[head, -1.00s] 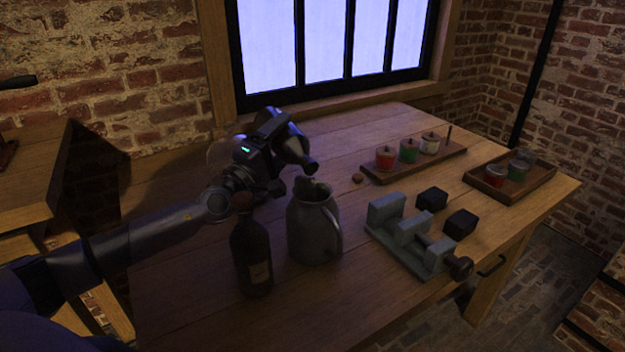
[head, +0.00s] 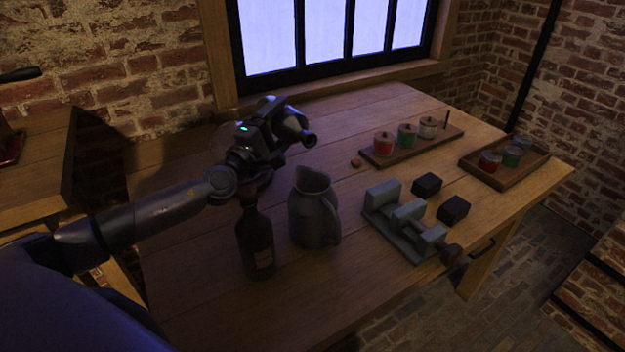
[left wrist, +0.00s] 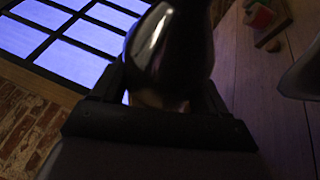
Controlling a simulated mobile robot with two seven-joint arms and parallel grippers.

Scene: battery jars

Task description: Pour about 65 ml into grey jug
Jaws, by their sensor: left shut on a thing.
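The grey jug (head: 314,212) stands upright on the wooden table, its handle towards the right and its mouth open. My left gripper (head: 277,130) is above and slightly left of the jug, shut on a dark glossy vessel (head: 293,127). The vessel is tilted, its narrow end pointing right, above the jug and apart from it. In the left wrist view the vessel (left wrist: 175,45) fills the space between the jaws, and part of the jug (left wrist: 302,75) shows at the right edge. No stream of liquid shows. The liquid level inside the jug is hidden. My right gripper is not in view.
A dark bottle (head: 256,243) stands close left of the jug, under my left wrist. A grey vise-like block (head: 400,225) and black blocks (head: 427,185) lie to the right. Trays with small jars (head: 412,150) (head: 505,175) stand farther back. The table's front is clear.

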